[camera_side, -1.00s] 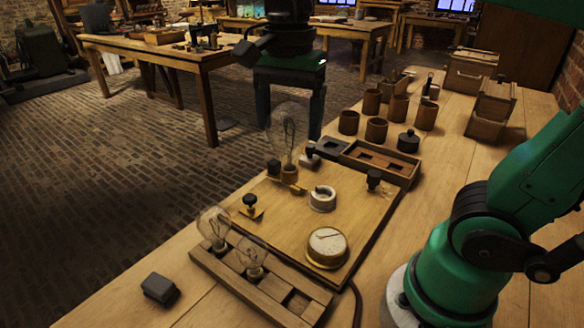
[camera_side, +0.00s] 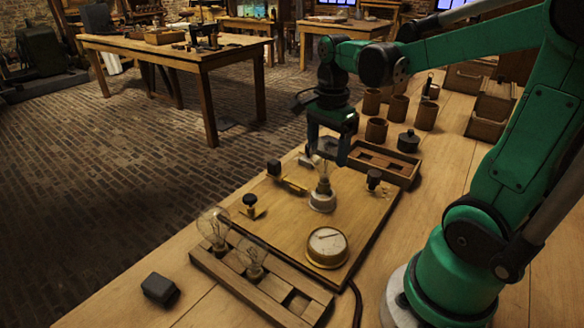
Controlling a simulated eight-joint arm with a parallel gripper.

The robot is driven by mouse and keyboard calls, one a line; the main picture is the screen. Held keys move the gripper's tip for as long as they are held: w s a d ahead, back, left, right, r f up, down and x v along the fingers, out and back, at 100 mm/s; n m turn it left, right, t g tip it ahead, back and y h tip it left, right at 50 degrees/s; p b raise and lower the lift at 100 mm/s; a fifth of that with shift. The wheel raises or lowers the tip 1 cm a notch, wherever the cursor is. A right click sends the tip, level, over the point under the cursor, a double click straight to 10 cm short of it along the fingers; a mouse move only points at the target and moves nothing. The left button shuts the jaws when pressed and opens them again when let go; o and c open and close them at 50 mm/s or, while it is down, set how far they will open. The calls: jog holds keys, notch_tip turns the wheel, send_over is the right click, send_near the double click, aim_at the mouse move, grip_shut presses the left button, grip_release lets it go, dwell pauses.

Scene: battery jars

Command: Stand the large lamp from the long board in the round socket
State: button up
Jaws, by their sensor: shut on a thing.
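The large lamp (camera_side: 323,174), a clear glass bulb with a brass-coloured base, stands upright over the round white socket (camera_side: 322,202) on the wooden panel. Its base meets the socket's top and covers the opening; I cannot tell how deep it sits. My gripper (camera_side: 328,152) points down and is shut on the lamp's glass, with its fingers hiding the upper bulb. The long board (camera_side: 238,283) lies at the panel's near left edge. It bears two smaller lamps (camera_side: 214,228) (camera_side: 252,258) and has an open square recess at its right end.
A round brass gauge (camera_side: 327,247) sits in front of the socket on the panel (camera_side: 285,222). Black-knobbed terminals (camera_side: 250,205) (camera_side: 374,178) stand around it. A wooden tray (camera_side: 390,162) lies behind, with several brown jars (camera_side: 376,130) beyond. A dark block (camera_side: 160,289) lies at front left.

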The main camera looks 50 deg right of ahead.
jog(key=shift+f, duration=0.55)
jog(key=shift+f, duration=0.55)
dwell(0.8)
jog(key=o, duration=1.2)
jog(key=shift+c, duration=0.2)
jog(key=shift+r, duration=5.45)
